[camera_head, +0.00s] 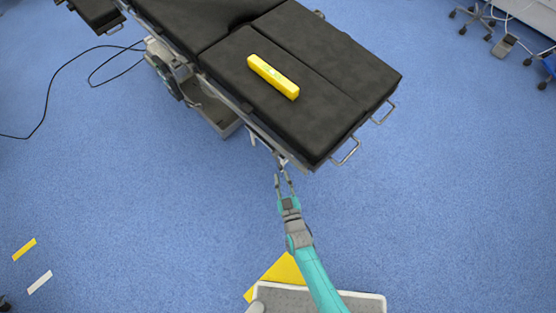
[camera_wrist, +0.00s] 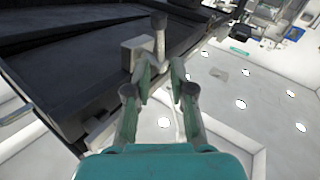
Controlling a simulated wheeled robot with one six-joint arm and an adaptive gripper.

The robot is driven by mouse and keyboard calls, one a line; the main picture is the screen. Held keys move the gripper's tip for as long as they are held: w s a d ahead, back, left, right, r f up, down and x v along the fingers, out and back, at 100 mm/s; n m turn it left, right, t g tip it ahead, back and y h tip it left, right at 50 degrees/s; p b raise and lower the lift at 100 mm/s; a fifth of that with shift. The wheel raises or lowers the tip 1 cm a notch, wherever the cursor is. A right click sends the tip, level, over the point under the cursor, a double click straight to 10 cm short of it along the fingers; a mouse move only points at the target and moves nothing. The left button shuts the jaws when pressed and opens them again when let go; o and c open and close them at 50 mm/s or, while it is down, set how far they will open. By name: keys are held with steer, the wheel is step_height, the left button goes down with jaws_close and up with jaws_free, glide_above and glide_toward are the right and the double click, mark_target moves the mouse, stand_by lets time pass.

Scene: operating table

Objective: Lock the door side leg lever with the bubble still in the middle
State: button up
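The operating table (camera_head: 290,115) has black pads and a metal side rail. A yellow spirit level (camera_head: 273,77) lies on its leg section; its bubble is too small to make out. In the wrist view, a grey lever with a round knob (camera_wrist: 159,22) stands by a grey block (camera_wrist: 136,52) at the table's edge. My gripper (camera_head: 283,177) is just off the near corner of the table. It also shows in the wrist view (camera_wrist: 162,78), with its fingers apart and nothing held. The lever is just beyond the fingertips, nearer the left one; contact cannot be told.
Two metal handles (camera_head: 347,151) stick out from the table's end, right of my gripper. The table's base (camera_head: 215,112) is under its left part, with a black cable (camera_head: 45,112) on the floor.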

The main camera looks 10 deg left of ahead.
mark_target(278, 162)
steer(key=x, duration=0.7)
steer(key=shift+w+a, duration=0.1)
steer(key=shift+w, duration=0.1)
jaws_close()
